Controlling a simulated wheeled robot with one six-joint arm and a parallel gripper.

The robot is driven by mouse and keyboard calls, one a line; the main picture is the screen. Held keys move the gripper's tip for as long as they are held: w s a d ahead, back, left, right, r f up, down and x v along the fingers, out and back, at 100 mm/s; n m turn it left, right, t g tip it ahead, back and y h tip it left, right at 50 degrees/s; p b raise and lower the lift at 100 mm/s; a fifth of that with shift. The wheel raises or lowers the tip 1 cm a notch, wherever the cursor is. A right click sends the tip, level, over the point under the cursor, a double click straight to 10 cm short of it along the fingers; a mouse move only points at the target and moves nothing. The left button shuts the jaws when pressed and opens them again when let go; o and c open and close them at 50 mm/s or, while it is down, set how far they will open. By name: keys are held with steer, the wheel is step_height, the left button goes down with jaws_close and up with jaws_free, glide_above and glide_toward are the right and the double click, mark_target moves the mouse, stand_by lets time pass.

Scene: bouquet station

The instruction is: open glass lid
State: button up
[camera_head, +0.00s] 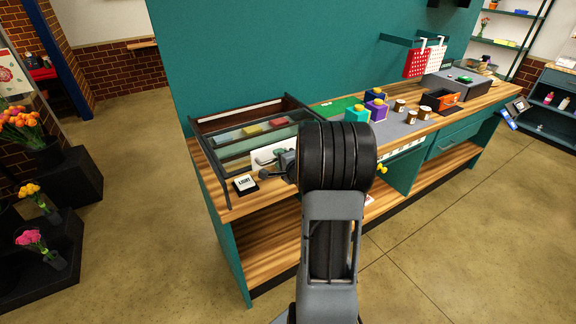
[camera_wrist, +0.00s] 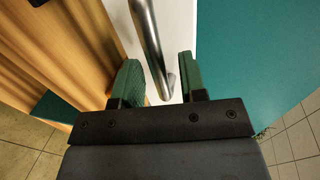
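A dark-framed display case (camera_head: 222,160) with see-through glass stands at the left end of the wooden counter. Coloured blocks show inside it. In the head view my gripper (camera_head: 272,163) is at the front of the case, over a white panel, and is partly hidden by my arm. In the wrist view its two green fingers (camera_wrist: 162,82) are apart. A round metal bar handle (camera_wrist: 149,38) runs down between them in front of a white panel (camera_wrist: 179,35). Neither finger clearly touches the bar. I cannot tell where the lid's edge is or whether it is raised.
A small white sign (camera_head: 245,184) stands at the counter's front left corner. Colourful boxes (camera_head: 376,108), brown jars (camera_head: 411,116) and an orange-and-black bin (camera_head: 440,99) stand farther right. A teal wall (camera_head: 280,60) rises behind the counter (camera_head: 222,205). The floor in front is clear.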

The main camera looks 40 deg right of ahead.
steer(key=v, duration=1.3)
steer(key=shift+s, duration=0.15)
steer(key=s+d+f+n+g+h, duration=0.45)
steer(key=s+n+g, duration=0.3)
steer(key=g, duration=0.25)
steer(key=a+r+n+y, duration=0.3)
steer(key=a+n, duration=0.3)
steer(key=a, duration=0.8)
steer(key=a+r+n+y, duration=0.3)
steer(key=a+n, duration=0.3)
steer(key=a, duration=0.8)
steer(key=shift+s+r+g+y, duration=0.15)
steer(key=shift+r+g+y, duration=0.25)
steer(key=shift+r, duration=0.4)
